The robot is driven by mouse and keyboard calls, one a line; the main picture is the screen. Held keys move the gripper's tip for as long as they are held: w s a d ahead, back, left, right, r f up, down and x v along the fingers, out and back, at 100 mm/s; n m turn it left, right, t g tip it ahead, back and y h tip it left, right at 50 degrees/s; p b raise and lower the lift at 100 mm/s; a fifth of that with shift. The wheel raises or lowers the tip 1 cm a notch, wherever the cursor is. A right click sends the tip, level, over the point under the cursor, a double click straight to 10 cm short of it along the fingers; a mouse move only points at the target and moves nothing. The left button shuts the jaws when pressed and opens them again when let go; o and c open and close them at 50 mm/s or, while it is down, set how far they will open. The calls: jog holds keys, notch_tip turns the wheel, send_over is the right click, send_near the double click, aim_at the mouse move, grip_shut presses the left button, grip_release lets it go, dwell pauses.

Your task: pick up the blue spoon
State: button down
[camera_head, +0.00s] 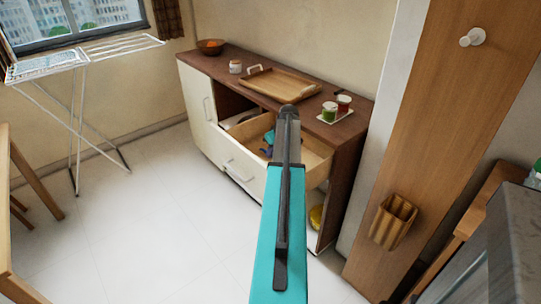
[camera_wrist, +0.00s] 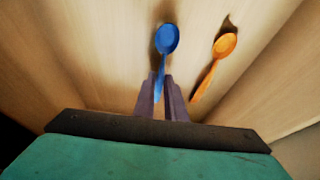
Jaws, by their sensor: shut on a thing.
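The blue spoon (camera_wrist: 167,38) is in the wrist view, its bowl pointing away from me and its handle running back between my fingers. My gripper (camera_wrist: 160,77) is shut on the handle with its purple fingers. The rest of the handle is partly hidden by the fingers. A dark shadow lies by the bowl; I cannot tell whether the spoon is clear of the drawer floor.
An orange spoon (camera_wrist: 225,45) lies to the right of the blue one, apart from it. The drawer's wooden walls surround both. On the cabinet top stand a wooden tray (camera_head: 272,92), jars on a white plate (camera_head: 336,117), a small jar (camera_head: 235,67) and a bowl (camera_head: 211,46).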

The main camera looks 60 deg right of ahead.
notch_tip(320, 180, up, 9)
jog(key=shift+b, duration=0.3)
dwell(0.7)
